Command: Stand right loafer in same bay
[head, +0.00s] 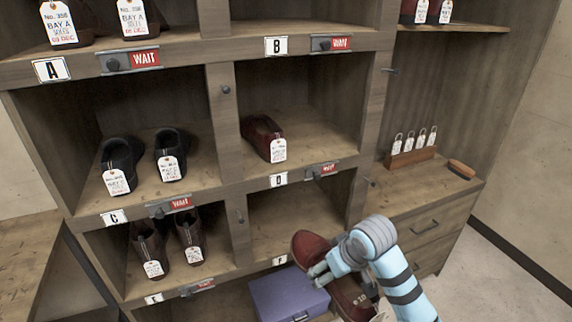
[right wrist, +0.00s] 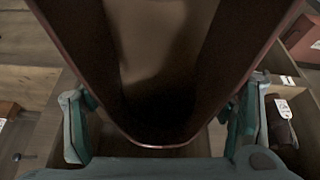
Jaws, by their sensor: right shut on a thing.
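A dark red loafer (head: 309,246) is held in my right gripper (head: 322,268), in front of the lower right bays and outside the shelf. In the right wrist view the loafer's dark opening (right wrist: 160,60) fills the middle, between the fingers of my right gripper (right wrist: 160,122). A matching dark red loafer (head: 258,130) with a white tag (head: 278,150) stands alone in the bay above label D (head: 278,180), toward its left side. Free floor lies to its right. The held loafer is partly hidden by my gripper and arm. My left gripper is not in view.
Black shoes (head: 118,160) fill the bay above label C, left of a divider. The bay above label F (head: 280,260) is empty. A purple box (head: 287,297) sits below it. A tag rack (head: 410,158) and brush (head: 461,169) lie on the right counter.

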